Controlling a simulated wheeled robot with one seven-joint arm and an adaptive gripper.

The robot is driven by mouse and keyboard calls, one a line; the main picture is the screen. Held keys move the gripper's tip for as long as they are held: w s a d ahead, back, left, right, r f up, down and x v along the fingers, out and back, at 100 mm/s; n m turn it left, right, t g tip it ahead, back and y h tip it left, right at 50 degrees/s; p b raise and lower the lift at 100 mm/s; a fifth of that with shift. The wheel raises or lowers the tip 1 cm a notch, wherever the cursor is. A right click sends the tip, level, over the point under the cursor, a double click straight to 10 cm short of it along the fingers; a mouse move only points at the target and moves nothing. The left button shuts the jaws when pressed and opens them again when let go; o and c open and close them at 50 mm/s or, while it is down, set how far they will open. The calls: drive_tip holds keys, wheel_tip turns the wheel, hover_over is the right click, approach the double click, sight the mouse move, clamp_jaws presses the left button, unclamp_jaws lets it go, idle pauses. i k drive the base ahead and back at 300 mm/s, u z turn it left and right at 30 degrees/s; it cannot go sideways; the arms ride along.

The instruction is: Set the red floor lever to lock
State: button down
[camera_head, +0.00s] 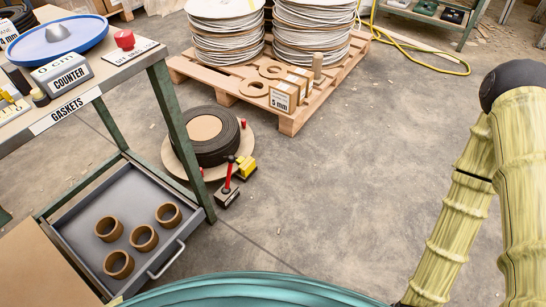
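The red floor lever (229,177) stands on the floor right of the workbench, beside a reel of dark band. Its red shaft rises from a small dark base (228,195) and looks nearly upright, with its top slightly to the right. A yellow block (246,168) sits right beside it. Any lock marking is too small to read, so I cannot tell which position the lever is set to. My gripper is not in view.
A workbench (178,120) with a lower tray (75,215) holding several brown rings stands at the left. The dark reel (207,148) is just behind the lever. A pallet (292,122) with stacked discs is at the back. The floor (350,190) to the lever's right is clear.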

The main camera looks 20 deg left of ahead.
sight(226, 190)
drive_tip(key=k, duration=0.45)
drive_tip(key=u, duration=1.2)
drive_tip(key=i, duration=0.5)
drive_tip(key=u, duration=0.05)
